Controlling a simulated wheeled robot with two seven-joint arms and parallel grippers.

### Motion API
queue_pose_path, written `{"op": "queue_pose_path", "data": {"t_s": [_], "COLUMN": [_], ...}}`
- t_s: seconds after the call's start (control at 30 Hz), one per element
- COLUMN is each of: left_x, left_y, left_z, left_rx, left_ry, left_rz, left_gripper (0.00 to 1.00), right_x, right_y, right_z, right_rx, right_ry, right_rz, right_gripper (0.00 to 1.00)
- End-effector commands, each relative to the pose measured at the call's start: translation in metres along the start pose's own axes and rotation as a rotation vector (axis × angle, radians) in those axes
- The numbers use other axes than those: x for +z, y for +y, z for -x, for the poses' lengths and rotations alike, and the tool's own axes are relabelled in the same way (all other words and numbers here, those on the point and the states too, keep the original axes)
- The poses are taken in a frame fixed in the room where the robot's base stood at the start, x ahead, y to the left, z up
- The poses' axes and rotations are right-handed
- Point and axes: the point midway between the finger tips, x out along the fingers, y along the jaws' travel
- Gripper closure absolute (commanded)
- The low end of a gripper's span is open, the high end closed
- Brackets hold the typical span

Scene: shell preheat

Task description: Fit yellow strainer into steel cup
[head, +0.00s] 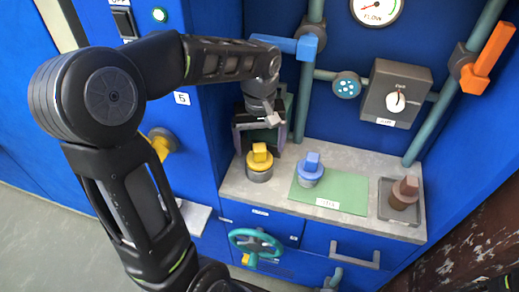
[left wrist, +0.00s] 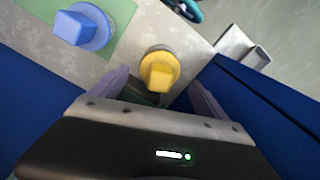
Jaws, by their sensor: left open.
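The yellow strainer (head: 260,153) shows as a yellow block with a round flange, sitting on a grey metallic cylinder (head: 259,174) at the left end of the grey counter. This cylinder looks like the steel cup; how deep the strainer sits in it I cannot tell. The strainer also shows in the left wrist view (left wrist: 160,72), just beyond and between the fingertips. My left gripper (head: 262,141) is open and empty, behind the strainer and apart from it; its fingers also show in the left wrist view (left wrist: 160,92). My right gripper is not in view.
A blue block-topped piece (head: 311,165) stands on a green mat (head: 345,196) to the right. A brown piece (head: 405,190) stands in a grey tray (head: 393,220) at the right end. Pipes and a dark box (head: 397,92) are behind. A teal handwheel (head: 255,240) is below the counter.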

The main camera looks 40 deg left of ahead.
Motion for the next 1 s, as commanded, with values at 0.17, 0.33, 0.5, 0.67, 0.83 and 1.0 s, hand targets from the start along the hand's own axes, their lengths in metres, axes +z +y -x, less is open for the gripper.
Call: {"op": "queue_pose_path", "data": {"t_s": [0.17, 0.33, 0.5, 0.67, 0.83, 1.0], "left_x": [-0.001, -0.001, 0.000, 0.000, 0.000, 0.000], "left_y": [0.001, 0.001, 0.000, 0.000, 0.000, 0.000], "left_z": [0.041, 0.073, 0.089, 0.091, 0.091, 0.090], "left_rx": [0.003, 0.002, 0.001, 0.000, 0.000, 0.000], "left_ry": [0.005, 0.003, 0.001, 0.000, 0.000, 0.000], "left_rz": [0.000, -0.001, 0.000, -0.001, -0.001, 0.000], "left_gripper": [0.14, 0.14, 0.14, 0.14, 0.14, 0.14], "right_x": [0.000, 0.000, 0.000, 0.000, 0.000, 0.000], "right_y": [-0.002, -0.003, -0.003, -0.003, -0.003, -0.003], "right_z": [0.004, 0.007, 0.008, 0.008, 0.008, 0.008], "right_rx": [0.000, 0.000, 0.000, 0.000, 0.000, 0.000], "right_ry": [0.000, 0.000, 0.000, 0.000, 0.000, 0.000], "right_rz": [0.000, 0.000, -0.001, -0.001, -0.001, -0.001], "right_gripper": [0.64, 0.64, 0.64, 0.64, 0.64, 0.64]}}
